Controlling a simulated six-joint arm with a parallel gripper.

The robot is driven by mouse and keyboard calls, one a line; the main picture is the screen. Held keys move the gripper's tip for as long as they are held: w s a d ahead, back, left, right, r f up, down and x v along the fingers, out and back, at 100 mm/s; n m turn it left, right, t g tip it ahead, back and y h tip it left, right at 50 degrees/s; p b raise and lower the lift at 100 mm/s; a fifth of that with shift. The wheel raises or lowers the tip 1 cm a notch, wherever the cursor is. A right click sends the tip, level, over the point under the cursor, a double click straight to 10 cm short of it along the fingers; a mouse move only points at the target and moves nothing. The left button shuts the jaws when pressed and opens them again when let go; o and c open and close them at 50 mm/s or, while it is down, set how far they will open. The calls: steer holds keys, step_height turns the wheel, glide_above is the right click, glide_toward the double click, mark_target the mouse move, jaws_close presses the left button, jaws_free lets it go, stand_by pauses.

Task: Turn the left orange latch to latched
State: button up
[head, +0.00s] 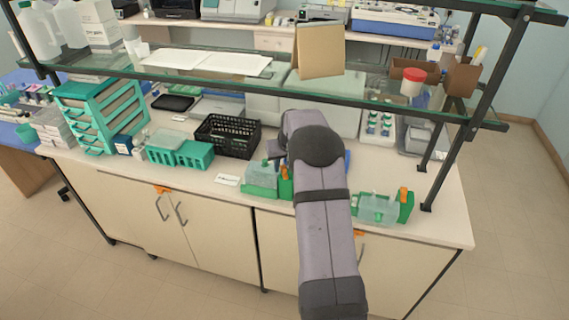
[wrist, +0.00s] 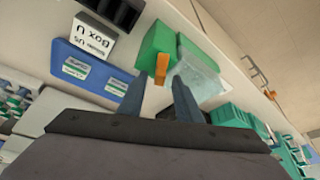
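An orange latch (head: 285,171) stands on the green end of a clear-lidded tank (head: 261,177), left of my arm in the head view. In the wrist view this looks like the orange latch (wrist: 161,68) on a green block (wrist: 156,42) beside a clear lid (wrist: 198,76). My gripper (wrist: 160,82) is open, with its two blue-grey fingers apart and the latch showing in line with the gap. I cannot tell whether they touch. In the head view my arm hides the gripper. A second orange latch (head: 404,194) stands on a similar tank (head: 378,209) at the right.
A blue box (wrist: 88,72) with labels and a white box (wrist: 92,37) are close by in the wrist view. A black basket (head: 227,135) and teal racks (head: 180,152) stand to the left. A glass shelf (head: 220,87) spans above the bench. Orange pieces (head: 162,188) also show at the cabinet doors.

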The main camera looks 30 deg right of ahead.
jaws_close()
steer(key=shift+f+n+b, duration=0.1)
steer(key=shift+n+b, duration=0.2)
steer(key=shift+b, duration=0.1)
steer(key=shift+d+f+n+y+b, duration=0.15)
steer(key=shift+n+y+b, duration=0.25)
steer(key=shift+n+b, duration=0.4)
steer(key=n+y+b, duration=0.1)
steer(key=n, duration=0.1)
steer(key=shift+d+n+b, duration=0.1)
steer(key=shift+n+b, duration=0.2)
steer(key=shift+b, duration=0.05)
steer(key=n, duration=0.1)
steer(key=n+y, duration=0.1)
steer(key=n, duration=0.1)
steer(key=shift+r, duration=0.25)
steer(key=shift+d+n+g+y+p, duration=0.1)
steer(key=shift+n+g+y+p, duration=0.45)
steer(key=shift+n, duration=0.85)
